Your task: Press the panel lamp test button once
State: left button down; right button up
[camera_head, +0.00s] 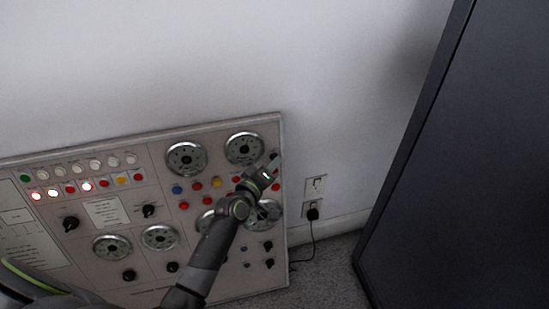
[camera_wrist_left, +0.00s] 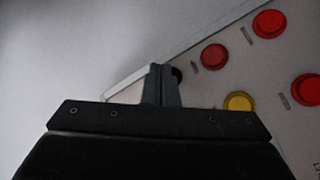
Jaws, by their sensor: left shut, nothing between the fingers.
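The control panel (camera_head: 150,205) leans against the wall, with dials, knobs, lamps and coloured buttons. My left gripper (camera_head: 274,163) is shut and empty, over the panel's upper right part, near a dial (camera_head: 244,149). In the left wrist view the shut fingers (camera_wrist_left: 162,84) point at the panel's edge area. A small dark round part (camera_wrist_left: 176,74) shows partly hidden behind the fingertips. Red buttons (camera_wrist_left: 214,57) and a yellow button (camera_wrist_left: 239,102) lie to their right. I cannot read which button is the lamp test, nor tell whether the fingers touch the panel. My right gripper is not in view.
A wall socket (camera_head: 313,208) with a black plug and cord is right of the panel. A large dark cabinet (camera_head: 460,170) stands at the right. Some lamps at the panel's left, such as a white one (camera_head: 53,193), glow. The wall above is clear.

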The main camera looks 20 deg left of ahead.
pick_arm(q)
jog(key=shift+w+a, duration=0.2)
jog(key=shift+w, duration=0.1)
dwell(0.4)
jog(key=shift+s+d, duration=0.45)
jog(key=shift+s, duration=0.2)
dwell(0.3)
jog(key=s+d, duration=0.1)
jog(key=s+d+p, duration=0.1)
jog(key=s+r, duration=0.1)
jog(key=s, duration=0.1)
jog(key=shift+d, duration=0.4)
dwell(0.5)
